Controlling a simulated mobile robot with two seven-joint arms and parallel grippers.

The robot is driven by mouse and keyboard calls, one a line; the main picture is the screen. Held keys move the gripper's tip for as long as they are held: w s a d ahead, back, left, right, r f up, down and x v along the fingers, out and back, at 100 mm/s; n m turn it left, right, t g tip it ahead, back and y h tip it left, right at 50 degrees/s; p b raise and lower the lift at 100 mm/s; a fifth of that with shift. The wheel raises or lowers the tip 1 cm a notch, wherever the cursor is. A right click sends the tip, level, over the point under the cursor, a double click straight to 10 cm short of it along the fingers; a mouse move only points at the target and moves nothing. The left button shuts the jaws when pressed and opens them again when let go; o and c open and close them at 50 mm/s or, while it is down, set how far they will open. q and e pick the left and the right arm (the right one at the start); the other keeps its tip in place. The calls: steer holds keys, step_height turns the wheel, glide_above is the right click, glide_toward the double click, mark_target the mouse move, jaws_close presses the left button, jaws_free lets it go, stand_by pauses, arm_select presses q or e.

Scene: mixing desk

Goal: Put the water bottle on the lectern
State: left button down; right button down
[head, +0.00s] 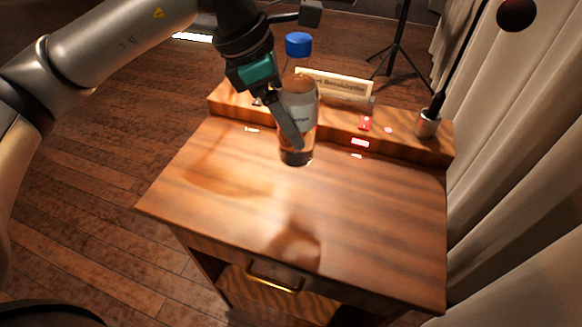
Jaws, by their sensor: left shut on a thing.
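The water bottle (300,104) is clear, with a blue cap (298,44) and a pale label, and stands roughly upright. My left gripper (294,128) is shut on its body. One finger crosses the front of the bottle; the other is mostly hidden. The bottle is over the back part of the wooden lectern top (240,200), in front of the raised ledge. A dark patch like its shadow or reflection lies on the top nearer the front, apart from the bottle's base. The base seems to be above the surface. My right gripper is not in view.
A nameplate (335,84) stands on the raised back ledge (400,138), with small red lit items to its right. A gooseneck microphone (428,122) rises at the ledge's right end. Pale curtains (510,190) hang at the right. The front of the top is clear.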

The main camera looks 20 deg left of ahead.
arm_select(q)
step_height(320, 180, down, 12)
steer(key=shift+w+r+p, duration=0.1)
steer(key=shift+p, duration=0.2)
steer(key=shift+f, duration=0.2)
jaws_free()
steer(key=shift+r, duration=0.15)
steer(key=v, duration=1.2)
steer(key=shift+b, duration=0.3)
